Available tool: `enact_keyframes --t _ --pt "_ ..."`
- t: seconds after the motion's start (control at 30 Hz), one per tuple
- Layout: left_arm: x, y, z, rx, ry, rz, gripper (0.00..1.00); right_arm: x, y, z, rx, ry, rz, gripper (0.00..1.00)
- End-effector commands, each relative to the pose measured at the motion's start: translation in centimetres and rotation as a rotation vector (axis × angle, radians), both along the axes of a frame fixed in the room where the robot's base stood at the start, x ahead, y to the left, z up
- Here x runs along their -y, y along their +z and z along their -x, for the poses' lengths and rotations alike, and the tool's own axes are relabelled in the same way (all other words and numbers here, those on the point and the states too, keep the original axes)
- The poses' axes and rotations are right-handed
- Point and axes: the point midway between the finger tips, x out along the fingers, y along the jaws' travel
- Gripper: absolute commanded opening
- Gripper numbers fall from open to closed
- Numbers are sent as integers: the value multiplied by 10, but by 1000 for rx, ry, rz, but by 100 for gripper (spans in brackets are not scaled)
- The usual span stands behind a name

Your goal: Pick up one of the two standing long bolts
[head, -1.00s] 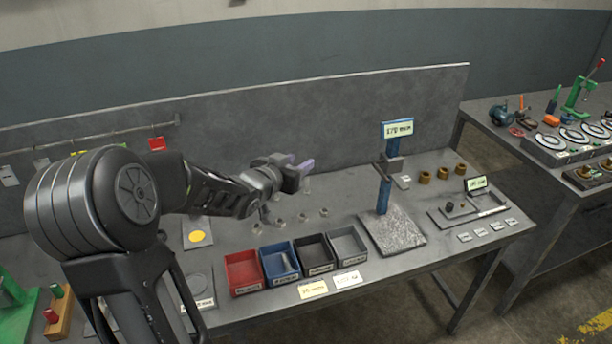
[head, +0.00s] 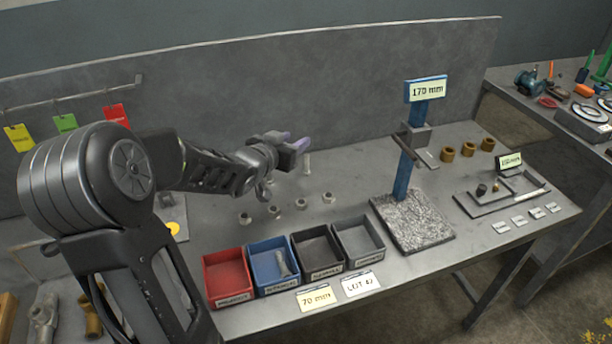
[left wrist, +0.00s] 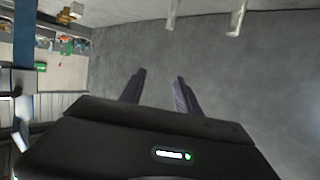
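My left gripper (head: 300,143) reaches in from the left above the grey bench, with its fingers apart and nothing between them. The left wrist view shows its two fingers (left wrist: 160,75) spread and empty. In that view two slim pale long bolts, one on the left (left wrist: 173,15) and one on the right (left wrist: 238,17), show beyond the fingertips at the top edge, apart from the fingers and partly cut off. In the head view one pale standing bolt (head: 307,165) shows just below and beyond the fingers; the other is not clearly seen. My right gripper is not in view.
Several nuts (head: 274,211) stand on the bench below my gripper. A red bin (head: 229,260), a blue bin (head: 260,248) holding a bolt-like piece, a black bin and a grey bin line the front. A blue gauge post (head: 404,175) stands right of them.

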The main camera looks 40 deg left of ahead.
Motion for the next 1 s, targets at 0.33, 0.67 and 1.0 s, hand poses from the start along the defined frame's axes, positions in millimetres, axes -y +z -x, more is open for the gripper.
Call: enact_keyframes --t 0.33,0.67,1.0 --pt "0 -84 0 1 0 0 39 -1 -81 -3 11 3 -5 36" --pt "0 -83 0 0 0 0 39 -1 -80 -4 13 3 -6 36" --pt "-4 -92 -22 0 1 2 39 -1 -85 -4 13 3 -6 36"
